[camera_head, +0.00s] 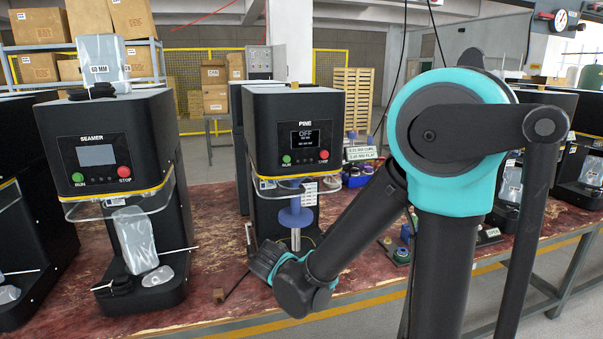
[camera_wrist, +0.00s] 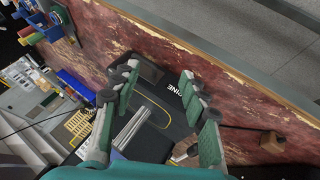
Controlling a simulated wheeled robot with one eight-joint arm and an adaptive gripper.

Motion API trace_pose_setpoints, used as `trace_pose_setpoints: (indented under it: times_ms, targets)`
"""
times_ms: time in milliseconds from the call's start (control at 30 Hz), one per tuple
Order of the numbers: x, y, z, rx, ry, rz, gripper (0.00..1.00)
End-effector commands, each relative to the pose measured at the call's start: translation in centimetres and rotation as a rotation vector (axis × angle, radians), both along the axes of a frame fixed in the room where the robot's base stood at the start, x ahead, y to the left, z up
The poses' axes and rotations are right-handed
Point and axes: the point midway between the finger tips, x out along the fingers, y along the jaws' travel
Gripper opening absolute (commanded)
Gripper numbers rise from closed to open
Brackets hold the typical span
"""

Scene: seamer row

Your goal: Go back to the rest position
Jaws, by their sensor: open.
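My gripper (camera_head: 266,261) is low in front of the black seamer marked PINE (camera_head: 262,130), near its base. The arm partly hides this machine's lower part. In the wrist view my gripper (camera_wrist: 160,76) has its two grey-green fingers spread apart with nothing held between them. Between and beyond them is the black base with the word PINE (camera_wrist: 188,94) on it, and a silver column (camera_wrist: 132,127). The PINE screen reads OFF. A blue round part (camera_head: 296,217) sits on a silver shaft under its head.
A second seamer (camera_head: 95,140) stands to the left, with a clear container (camera_head: 136,240) at its base. The worn red table (camera_head: 215,270) has bare room between the machines. Small coloured items (camera_head: 358,172) lie behind my arm. A small wooden block (camera_wrist: 272,141) is right of the fingers.

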Motion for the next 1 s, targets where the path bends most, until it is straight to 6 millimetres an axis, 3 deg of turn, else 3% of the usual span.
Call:
trace_pose_setpoints:
  times_ms: [33,200,500,700,1000]
  targets:
    - [-0.2,-2.4,-0.1,0.019,0.031,-0.029,0.44]
    - [-1.7,-8.0,-0.7,0.096,0.122,-0.083,0.44]
    - [-6.1,-15.2,-1.8,0.277,0.205,-0.174,0.44]
    - [-8.8,-17.7,-2.4,0.394,0.203,-0.22,0.44]
    - [-10.2,-18.6,-2.6,0.466,0.184,-0.242,0.44]
